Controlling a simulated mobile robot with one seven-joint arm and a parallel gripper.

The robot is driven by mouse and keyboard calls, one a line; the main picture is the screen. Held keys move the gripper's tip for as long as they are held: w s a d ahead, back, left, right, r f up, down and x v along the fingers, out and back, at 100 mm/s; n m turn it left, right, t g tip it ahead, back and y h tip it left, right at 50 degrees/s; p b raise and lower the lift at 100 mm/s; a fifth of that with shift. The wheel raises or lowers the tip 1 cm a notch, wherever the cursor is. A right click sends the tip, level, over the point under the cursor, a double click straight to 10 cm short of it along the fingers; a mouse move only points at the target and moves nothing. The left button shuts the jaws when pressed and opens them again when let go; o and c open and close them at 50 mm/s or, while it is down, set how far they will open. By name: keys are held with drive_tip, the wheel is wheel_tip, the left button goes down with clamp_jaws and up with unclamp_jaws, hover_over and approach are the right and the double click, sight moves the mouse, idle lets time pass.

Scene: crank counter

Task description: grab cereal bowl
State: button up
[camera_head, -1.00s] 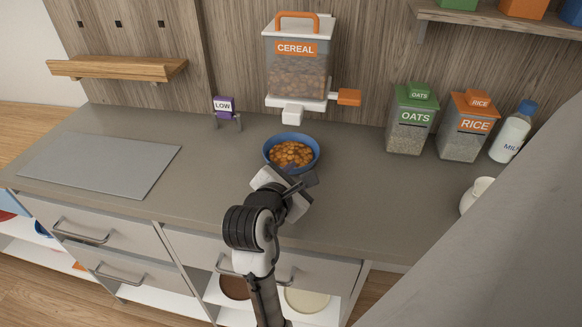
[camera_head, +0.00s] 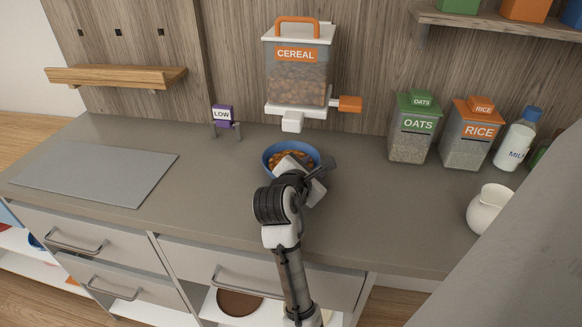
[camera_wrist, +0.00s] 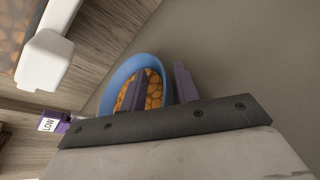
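The blue cereal bowl (camera_head: 271,159) stands upright on the counter below the dispenser, with orange-brown cereal in it. My gripper (camera_head: 304,174) is over its near right side and hides part of it in the head view. In the wrist view, the bowl (camera_wrist: 119,76) lies around one finger of my gripper (camera_wrist: 160,86). That finger overlaps the cereal inside the rim, and the other is outside the rim on the right. The fingers are apart, with the bowl's wall between them. I cannot tell how deep the fingertips reach.
The cereal dispenser (camera_head: 296,78) hangs on the wall behind the bowl, its white spout (camera_head: 292,122) just above and behind it. Oats (camera_head: 409,138) and rice (camera_head: 467,140) containers, a milk bottle (camera_head: 516,140) and a white jug (camera_head: 490,208) stand right. The counter left of the bowl is mostly clear.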

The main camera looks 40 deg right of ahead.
clamp_jaws()
drive_tip(key=shift+r, duration=0.2)
idle(0.3)
